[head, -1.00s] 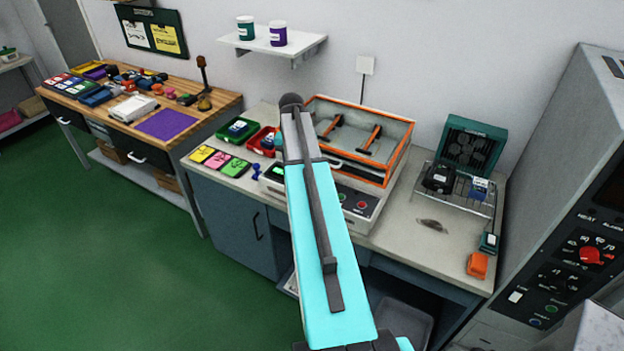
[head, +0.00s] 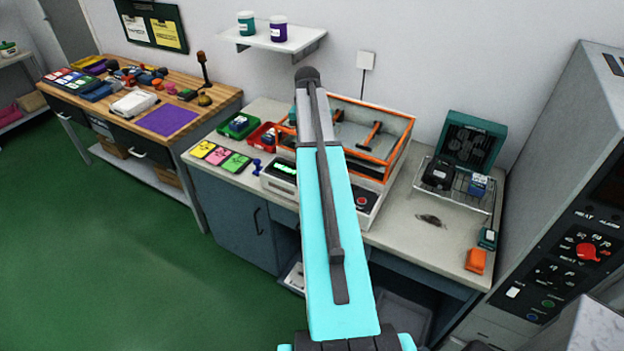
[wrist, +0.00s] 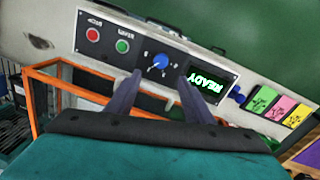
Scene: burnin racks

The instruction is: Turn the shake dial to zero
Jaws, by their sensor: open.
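The shake dial, a blue knob (wrist: 160,61) with a pale pointer and marks around it, sits on the dark front panel of the orange-framed shaker in the wrist view. My gripper (wrist: 158,80) is open; its two dark fingers reach toward the panel on either side of the dial. I cannot tell whether they touch it. The shaker (head: 395,165) stands on the grey bench in the head view, where my arm hides the dial and the gripper fingers. The panel's green display (wrist: 206,84) reads READY.
Red (wrist: 93,35) and green (wrist: 122,46) buttons sit beside the dial. Pink (wrist: 279,108), green and yellow cards lie on the bench. The tall grey cabinet (head: 560,170) borders the right side.

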